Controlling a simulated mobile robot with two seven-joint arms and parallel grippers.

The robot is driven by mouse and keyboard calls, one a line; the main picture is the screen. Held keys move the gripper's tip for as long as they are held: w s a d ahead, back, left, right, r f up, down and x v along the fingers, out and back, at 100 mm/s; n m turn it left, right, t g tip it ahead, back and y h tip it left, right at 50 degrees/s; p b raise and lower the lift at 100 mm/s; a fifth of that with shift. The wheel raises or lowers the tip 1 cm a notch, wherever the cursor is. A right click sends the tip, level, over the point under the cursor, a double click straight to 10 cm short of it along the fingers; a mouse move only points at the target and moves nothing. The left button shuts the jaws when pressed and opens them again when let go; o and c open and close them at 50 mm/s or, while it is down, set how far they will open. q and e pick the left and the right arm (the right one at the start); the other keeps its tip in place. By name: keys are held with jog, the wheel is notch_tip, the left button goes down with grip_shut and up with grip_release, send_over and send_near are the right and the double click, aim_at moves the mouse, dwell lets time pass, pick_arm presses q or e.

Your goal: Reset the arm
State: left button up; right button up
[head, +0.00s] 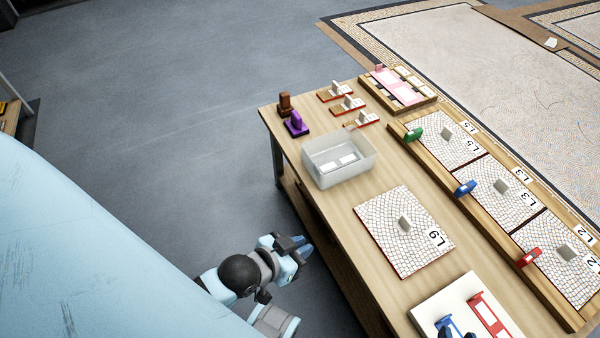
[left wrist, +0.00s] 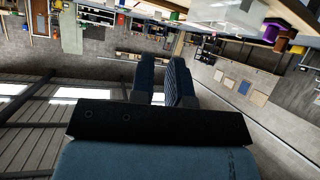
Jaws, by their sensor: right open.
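My left gripper (head: 301,247) hangs beside the table's near left edge, over the grey floor, clear of everything on the table. In the left wrist view its two blue fingers (left wrist: 160,80) stand a small gap apart with nothing between them.
The wooden table (head: 345,215) bears a clear bin (head: 338,158), an L9 mosaic panel (head: 403,232), a rack of panels (head: 458,198), stamps (head: 296,123) and small trowel-like pieces (head: 347,104). Floor left of the table is free.

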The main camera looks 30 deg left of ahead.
pick_arm(q)
notch_tip(320, 180, up, 17)
jog(key=s+a+p, duration=0.1)
jog(key=a+p, duration=0.1)
jog(key=p, duration=2.3)
jog(key=shift+s+y, duration=0.2)
jog(key=shift+y, duration=0.2)
pick_arm(e)
notch_tip(320, 180, up, 17)
jog(key=s+d, duration=0.1)
jog(key=d, duration=0.1)
jog(key=shift+s+h, duration=0.15)
jog(key=shift+h, duration=0.25)
